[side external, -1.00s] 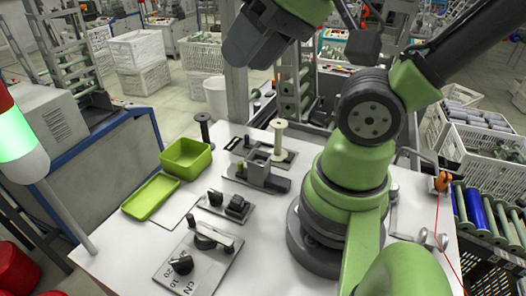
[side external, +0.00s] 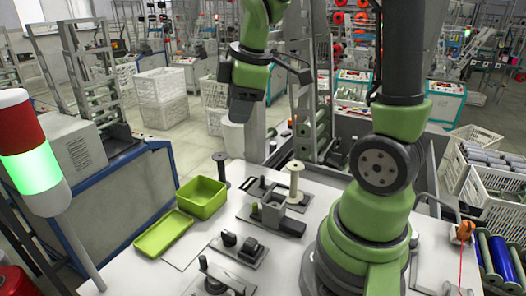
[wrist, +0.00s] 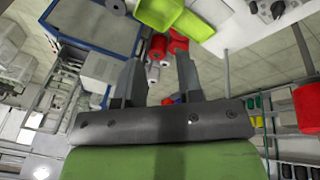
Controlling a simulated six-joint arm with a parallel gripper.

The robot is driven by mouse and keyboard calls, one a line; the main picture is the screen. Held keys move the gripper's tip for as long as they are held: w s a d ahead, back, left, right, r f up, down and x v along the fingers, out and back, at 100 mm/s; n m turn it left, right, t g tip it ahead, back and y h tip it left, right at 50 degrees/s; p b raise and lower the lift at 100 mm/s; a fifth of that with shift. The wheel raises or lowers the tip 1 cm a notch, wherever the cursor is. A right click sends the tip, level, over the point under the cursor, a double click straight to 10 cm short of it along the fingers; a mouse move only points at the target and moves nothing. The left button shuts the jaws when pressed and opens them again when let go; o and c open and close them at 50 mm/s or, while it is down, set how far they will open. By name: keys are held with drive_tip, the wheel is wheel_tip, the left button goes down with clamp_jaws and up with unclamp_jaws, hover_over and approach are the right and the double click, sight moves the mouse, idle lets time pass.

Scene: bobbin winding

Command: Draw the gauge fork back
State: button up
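On the white table, a grey block fixture (side external: 273,209) sits on a dark plate, with a small green-topped post at its left. Behind it a cream bobbin (side external: 295,180) stands upright on a dark base. A flat dark slotted piece (side external: 257,187) lies left of that bobbin; I cannot tell for certain whether it is the gauge fork. My gripper (side external: 241,108) hangs high above the back of the table, clear of all these things. In the wrist view my gripper (wrist: 159,62) has its two fingers apart with nothing held between them.
A green bin (side external: 202,198) and a green tray (side external: 163,235) stand at the table's left. A dark bobbin (side external: 222,170) stands behind the bin. Black clamp-like fixtures (side external: 240,247) are at the front. A signal lamp (side external: 30,150) rises at far left.

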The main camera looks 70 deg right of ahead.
drive_tip(key=w+d+f+n+g, duration=0.2)
drive_tip(key=d+f+n, duration=0.3)
drive_tip(key=d+f, duration=0.15)
drive_tip(key=n+g, duration=0.1)
drive_tip(key=n, duration=0.5)
hover_over(262, 176)
wheel_tip(262, 176, down, 9)
drive_tip(key=shift+d, duration=0.1)
drive_tip(key=shift+f, duration=3.7)
drive_tip(key=c, duration=0.5)
drive_tip(key=shift+w, duration=0.75)
drive_tip(key=o, duration=0.5)
drive_tip(key=shift+o, duration=0.2)
